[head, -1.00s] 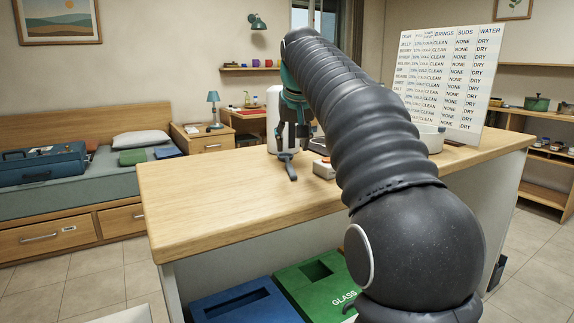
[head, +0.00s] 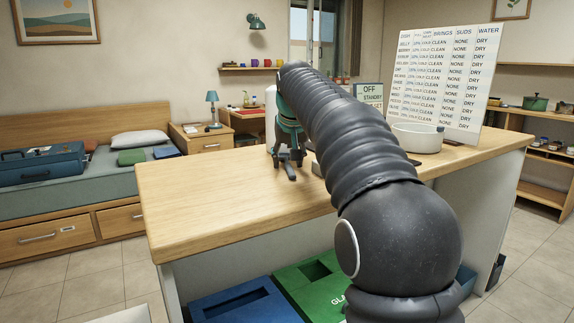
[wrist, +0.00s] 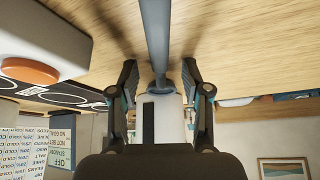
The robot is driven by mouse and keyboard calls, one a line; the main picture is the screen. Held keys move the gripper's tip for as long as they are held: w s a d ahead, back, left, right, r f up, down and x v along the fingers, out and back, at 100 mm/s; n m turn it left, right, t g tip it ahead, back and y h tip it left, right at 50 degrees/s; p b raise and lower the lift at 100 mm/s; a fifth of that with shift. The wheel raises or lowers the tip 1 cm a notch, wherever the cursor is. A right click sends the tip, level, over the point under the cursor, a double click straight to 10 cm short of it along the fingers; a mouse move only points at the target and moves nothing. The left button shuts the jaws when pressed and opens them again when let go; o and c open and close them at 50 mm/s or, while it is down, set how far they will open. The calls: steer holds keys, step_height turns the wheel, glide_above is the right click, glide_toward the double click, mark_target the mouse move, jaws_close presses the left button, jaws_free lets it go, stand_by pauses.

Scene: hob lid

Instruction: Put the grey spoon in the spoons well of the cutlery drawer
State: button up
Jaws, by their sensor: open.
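The grey spoon (head: 291,173) lies on the wooden worktop (head: 215,190) near its left part. Only a plain grey bar of it shows clearly, and its bowl cannot be made out. My gripper (head: 288,158) is just above the worktop, over the spoon. In the wrist view my gripper (wrist: 159,78) is open, with one finger on each side of the spoon (wrist: 155,35) and a gap on both sides. The cutlery drawer and its spoons well are not in view.
A white box with an orange round top (wrist: 30,70) stands close beside my gripper. A white cylinder (wrist: 161,118) stands behind the spoon. A black hob (wrist: 65,95) lies beyond the box. A white round dish (head: 417,138) and a chart board (head: 445,85) stand right. The worktop's left end is clear.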

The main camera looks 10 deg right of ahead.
steer(key=shift+f, duration=0.15)
steer(key=shift+c, duration=0.3)
jaws_close()
steer(key=shift+f, duration=0.1)
